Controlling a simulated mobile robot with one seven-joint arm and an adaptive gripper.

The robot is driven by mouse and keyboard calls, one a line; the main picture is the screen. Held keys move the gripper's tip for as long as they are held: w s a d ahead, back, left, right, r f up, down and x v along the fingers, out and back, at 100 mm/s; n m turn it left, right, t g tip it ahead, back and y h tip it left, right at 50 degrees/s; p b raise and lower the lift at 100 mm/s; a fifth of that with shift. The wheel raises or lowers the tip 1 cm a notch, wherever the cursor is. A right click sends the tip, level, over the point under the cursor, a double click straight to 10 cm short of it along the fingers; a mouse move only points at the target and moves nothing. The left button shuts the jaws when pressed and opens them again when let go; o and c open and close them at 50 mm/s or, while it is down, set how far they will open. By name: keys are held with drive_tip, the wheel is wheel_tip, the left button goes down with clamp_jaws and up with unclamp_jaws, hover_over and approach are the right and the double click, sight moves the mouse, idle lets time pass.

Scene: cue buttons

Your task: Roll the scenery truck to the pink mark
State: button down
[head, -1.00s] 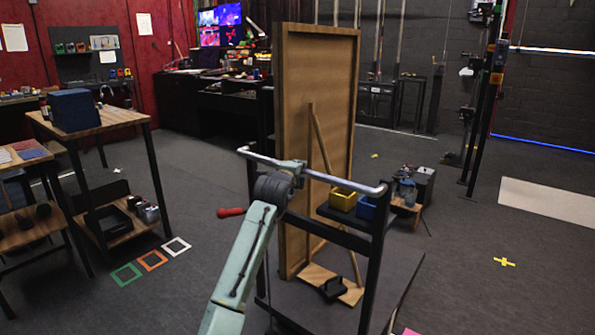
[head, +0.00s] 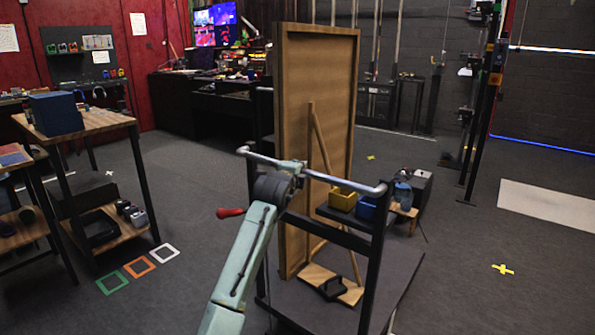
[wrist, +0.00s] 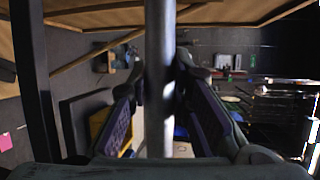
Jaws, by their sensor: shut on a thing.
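The scenery truck is a dark wheeled platform (head: 378,275) with a black frame, a silver push bar (head: 343,181) and a tall wooden flat (head: 318,90) standing on it. My gripper (head: 292,166) is shut on the push bar, left of its middle. In the wrist view, my gripper's fingers (wrist: 160,112) lie on both sides of the bar (wrist: 160,60). A pink patch, likely the pink mark (wrist: 5,142), shows at the left edge of the wrist view. The head view shows no pink mark. The truck's wheels are hidden.
A wooden table (head: 100,124) with a blue box stands at left. Green, orange (head: 139,267) and white floor squares lie near it. A yellow cross (head: 502,269) and a pale mat (head: 550,205) lie at right. Dark floor there is open.

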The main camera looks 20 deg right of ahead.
drive_tip(key=shift+s+d, duration=0.1)
drive_tip(key=c, duration=1.4)
unclamp_jaws()
drive_tip(key=shift+c, duration=0.2)
drive_tip(key=v, duration=1.2)
drive_tip(key=shift+r, duration=0.1)
